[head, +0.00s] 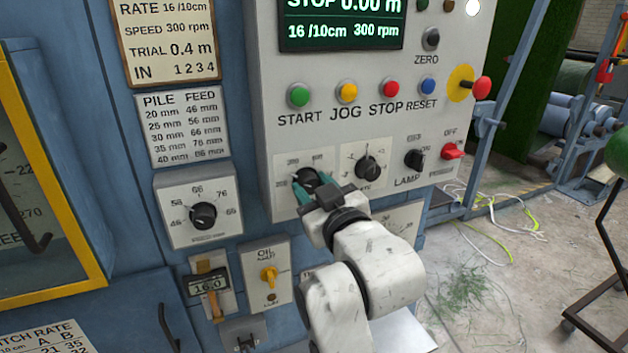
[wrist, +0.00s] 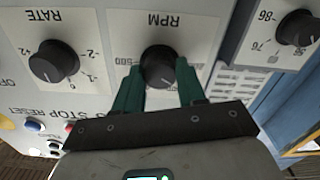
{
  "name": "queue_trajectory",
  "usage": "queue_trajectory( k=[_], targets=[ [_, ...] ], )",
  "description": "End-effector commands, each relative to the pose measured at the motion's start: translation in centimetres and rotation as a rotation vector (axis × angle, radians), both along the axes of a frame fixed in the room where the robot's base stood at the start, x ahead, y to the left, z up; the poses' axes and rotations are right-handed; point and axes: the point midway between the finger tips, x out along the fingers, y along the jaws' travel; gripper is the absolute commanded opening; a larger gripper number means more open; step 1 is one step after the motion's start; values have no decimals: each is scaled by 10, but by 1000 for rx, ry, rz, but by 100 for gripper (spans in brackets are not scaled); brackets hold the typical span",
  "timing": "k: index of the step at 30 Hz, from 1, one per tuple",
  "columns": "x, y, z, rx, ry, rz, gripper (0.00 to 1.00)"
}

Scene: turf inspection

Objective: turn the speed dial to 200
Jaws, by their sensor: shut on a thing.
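The speed dial is a black knob on a white plate marked RPM (wrist: 158,60), seen upside down in the wrist view. In the head view the knob (head: 306,177) sits on the lower left of the grey control panel. My gripper (head: 309,188) has its green fingers on either side of the knob and is shut on it; the wrist view shows the fingers (wrist: 159,78) flanking it. The fingers hide part of the scale, and I cannot read the pointer's setting. The green display (head: 342,25) reads 300 rpm.
A RATE dial (wrist: 54,62) is close beside the speed dial, with the LAMP switch (head: 415,159) and red OFF switch (head: 452,151) farther right. Above are START (head: 298,96), JOG, STOP and RESET buttons. Another dial (head: 203,216) is lower left. Cables lie on the floor at right.

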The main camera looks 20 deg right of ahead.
Motion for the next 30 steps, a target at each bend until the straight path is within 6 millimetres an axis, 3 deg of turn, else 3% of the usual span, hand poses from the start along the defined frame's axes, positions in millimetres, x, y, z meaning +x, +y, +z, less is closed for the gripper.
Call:
queue_trajectory(
  k=[15,30],
  targets=[
    [0,1,2,-412,-1,1,9],
    [0,1,1,-542,-2,1,10]
  ],
)
